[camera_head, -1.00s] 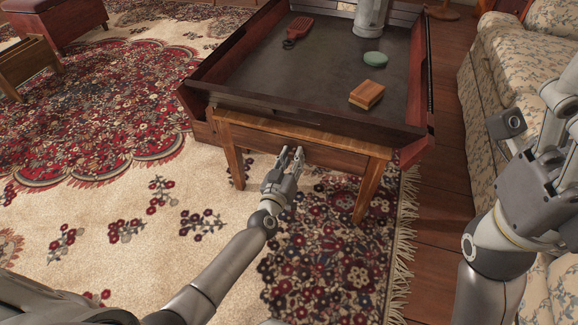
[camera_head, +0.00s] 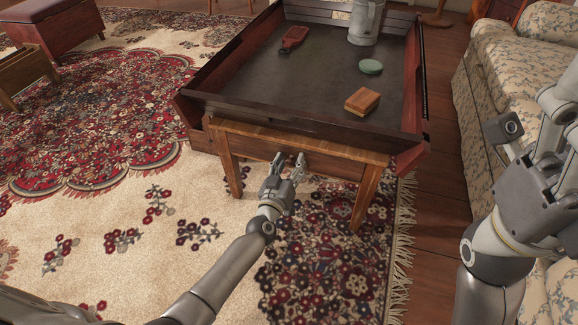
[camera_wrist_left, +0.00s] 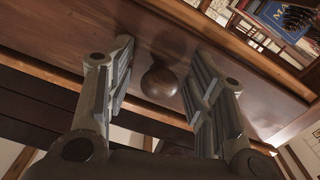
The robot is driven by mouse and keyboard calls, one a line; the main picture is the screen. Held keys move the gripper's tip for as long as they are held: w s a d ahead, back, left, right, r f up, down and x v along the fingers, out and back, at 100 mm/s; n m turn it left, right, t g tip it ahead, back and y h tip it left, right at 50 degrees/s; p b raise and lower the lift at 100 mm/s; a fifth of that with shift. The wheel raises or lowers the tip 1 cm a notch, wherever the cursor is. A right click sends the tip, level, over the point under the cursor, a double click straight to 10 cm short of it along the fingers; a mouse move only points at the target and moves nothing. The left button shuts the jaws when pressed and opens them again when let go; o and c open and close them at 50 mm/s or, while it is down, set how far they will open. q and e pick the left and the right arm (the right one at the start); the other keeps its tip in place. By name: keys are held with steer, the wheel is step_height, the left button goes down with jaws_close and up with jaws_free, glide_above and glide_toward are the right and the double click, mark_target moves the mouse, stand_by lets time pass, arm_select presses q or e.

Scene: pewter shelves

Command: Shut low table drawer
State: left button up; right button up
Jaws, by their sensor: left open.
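The low wooden table (camera_head: 228,165) stands on the patterned rug. Its drawer front (camera_head: 321,165) is a reddish-brown panel below the lighter front edge. My left gripper (camera_head: 289,158) is in front of this panel, fingers pointing at it. In the left wrist view, the left gripper (camera_wrist_left: 160,90) is open, with one finger on each side of a round dark knob (camera_wrist_left: 158,80) on the wooden front (camera_wrist_left: 150,45). I cannot tell whether the fingers touch the knob. How far out the drawer stands is unclear. My right gripper (camera_head: 530,140) is raised at the right, its opening unclear.
A large dark tray (camera_head: 300,75) sits above the table, holding a red brush (camera_head: 294,38), a green soap (camera_head: 370,67), a sponge block (camera_head: 362,101) and a grey pitcher (camera_head: 366,20). A floral sofa (camera_head: 492,60) stands at right. Rug (camera_head: 130,200) at left is clear.

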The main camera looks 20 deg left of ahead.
arm_select(q)
steer(key=s, duration=1.2)
steer(key=shift+a, duration=0.2)
